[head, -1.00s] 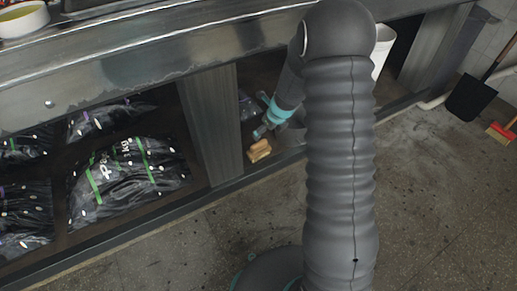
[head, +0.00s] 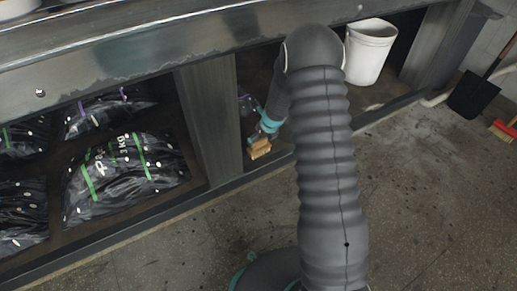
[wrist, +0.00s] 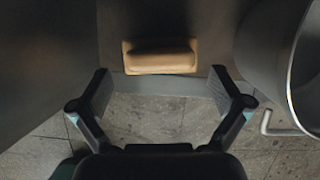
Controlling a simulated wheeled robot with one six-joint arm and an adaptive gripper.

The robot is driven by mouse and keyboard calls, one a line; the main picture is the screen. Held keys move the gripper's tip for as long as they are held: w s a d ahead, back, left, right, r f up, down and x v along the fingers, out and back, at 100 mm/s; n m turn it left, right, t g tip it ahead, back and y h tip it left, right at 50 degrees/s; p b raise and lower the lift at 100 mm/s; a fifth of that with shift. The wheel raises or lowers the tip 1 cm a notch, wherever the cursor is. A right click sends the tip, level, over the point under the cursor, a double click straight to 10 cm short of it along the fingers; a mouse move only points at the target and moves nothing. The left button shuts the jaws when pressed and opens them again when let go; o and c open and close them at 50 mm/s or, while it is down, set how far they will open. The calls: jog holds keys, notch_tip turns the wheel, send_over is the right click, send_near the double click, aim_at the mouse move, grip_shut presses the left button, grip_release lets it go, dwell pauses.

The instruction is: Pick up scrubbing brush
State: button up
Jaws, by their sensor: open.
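The scrubbing brush is a small light-brown wooden block with a raised grip. It lies on the lower shelf under the counter, near the shelf's front edge and beside a grey post. In the head view the brush (head: 260,148) shows just below the end of my arm. In the wrist view the brush (wrist: 160,56) lies crosswise just ahead of my gripper (wrist: 160,85). The fingers are open and spread wider than the brush, with nothing between them. The brush's underside is hidden. My arm covers part of the shelf in the head view.
A grey post (head: 209,122) stands left of the brush. A white bucket (head: 368,52) stands to the right on the shelf; its rim also shows in the wrist view (wrist: 291,75). Black bags (head: 122,172) fill the left bay. The tiled floor in front is clear.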

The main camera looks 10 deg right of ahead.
aim_at(259, 140)
jog(key=b+x, duration=0.1)
jog(key=x, duration=0.2)
jog(key=shift+w+f, duration=0.25)
jog(key=shift+f, duration=0.1)
jog(key=shift+c, duration=0.3)
jog(key=c, duration=1)
jog(key=shift+c, duration=0.3)
jog(key=shift+r, duration=0.15)
notch_tip(259, 140, up, 10)
jog(key=p, duration=0.4)
jog(key=shift+p, duration=0.3)
